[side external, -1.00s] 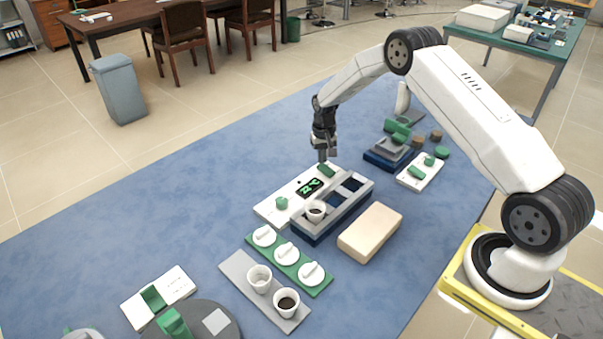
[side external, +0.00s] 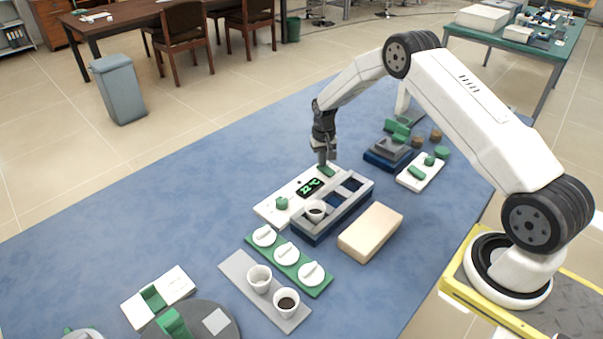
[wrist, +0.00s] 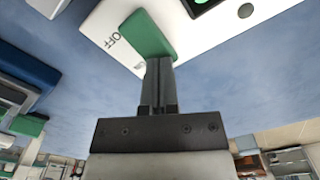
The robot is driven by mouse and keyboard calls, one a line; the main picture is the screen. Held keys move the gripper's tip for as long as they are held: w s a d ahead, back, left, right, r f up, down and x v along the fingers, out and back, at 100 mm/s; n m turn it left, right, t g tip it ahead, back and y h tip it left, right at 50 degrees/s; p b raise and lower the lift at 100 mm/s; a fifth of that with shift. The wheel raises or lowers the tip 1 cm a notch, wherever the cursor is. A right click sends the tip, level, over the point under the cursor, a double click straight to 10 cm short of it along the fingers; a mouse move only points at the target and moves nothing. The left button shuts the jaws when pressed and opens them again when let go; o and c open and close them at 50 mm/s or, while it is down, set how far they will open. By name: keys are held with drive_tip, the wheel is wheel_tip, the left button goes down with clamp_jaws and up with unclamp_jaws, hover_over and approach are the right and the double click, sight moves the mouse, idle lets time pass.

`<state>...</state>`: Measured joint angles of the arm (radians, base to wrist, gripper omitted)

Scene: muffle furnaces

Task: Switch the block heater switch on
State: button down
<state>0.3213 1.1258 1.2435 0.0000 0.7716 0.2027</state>
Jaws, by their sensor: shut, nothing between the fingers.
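The block heater has a white control panel (side external: 267,210) with a lit display (side external: 310,187) reading about 22 °C in green. Its green rocker switch (side external: 327,171) sits at the panel's far end; the switch also shows in the wrist view (wrist: 147,38), beside the printed word OFF. My gripper (side external: 323,160) is shut and empty, pointing down over the switch. In the wrist view its fingertips (wrist: 158,62) meet the switch's near edge and seem to touch it. A green knob (side external: 282,203) is at the panel's near end. The blue-grey heater block (side external: 318,228) holds one cup (side external: 316,209).
A beige block (side external: 370,231) lies right of the heater. A green strip (side external: 318,285) with white lids and a grey tray (side external: 237,271) with two cups lie in front. Another device (side external: 388,155) and a white switch panel (side external: 411,180) stand behind right. The mat's left side is clear.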

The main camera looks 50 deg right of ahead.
drive_tip(key=shift+f, duration=0.35)
drive_tip(key=shift+r, duration=0.1)
idle(0.3)
drive_tip(key=shift+r, duration=3.45)
drive_tip(key=shift+s+a+r, duration=0.15)
drive_tip(key=shift+a+r, duration=0.15)
drive_tip(key=s+a+r+n+t, duration=0.1)
drive_tip(key=s+a+r+n, duration=0.2)
drive_tip(key=s+a, duration=0.5)
drive_tip(key=s+a+r+n+t, duration=0.1)
drive_tip(key=s+a+r+n, duration=0.2)
drive_tip(key=s, duration=1.3)
drive_tip(key=a+r, duration=0.3)
drive_tip(key=a, duration=0.3)
drive_tip(key=shift+s+r+t, duration=0.25)
drive_tip(key=shift+s+t, duration=0.05)
